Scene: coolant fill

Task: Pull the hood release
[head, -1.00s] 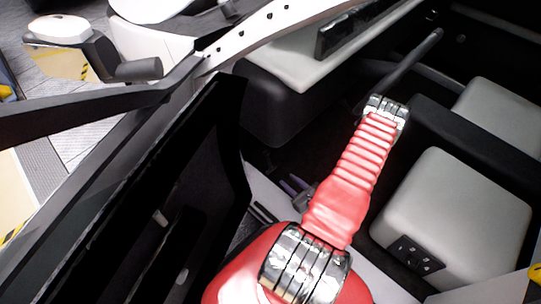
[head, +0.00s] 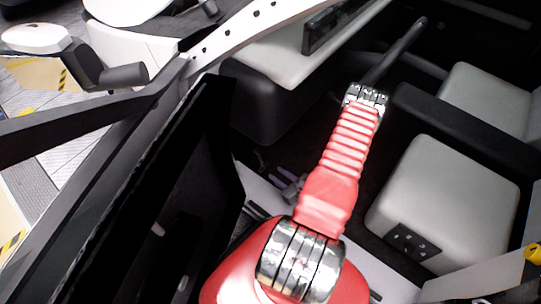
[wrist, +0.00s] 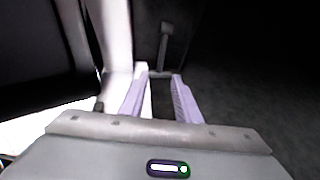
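My gripper (wrist: 160,78) is open in the wrist view, with its two pale purple fingers apart. A dim grey part with a narrow upright stem (wrist: 165,42) and a short crossbar lies ahead, at or just beyond the fingertips. It may be the hood release, but it is too dark to be sure. I cannot tell whether the fingers touch it. In the head view, my gripper (head: 290,184) is small and low inside the car's footwell, beside the door sill. No hood release can be made out there.
The open car door (head: 185,200) stands on the left. The grey seat (head: 445,195) is on the right, and the dashboard (head: 285,65) is above the footwell. A pale panel (wrist: 112,40) runs close to the left finger in the wrist view.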

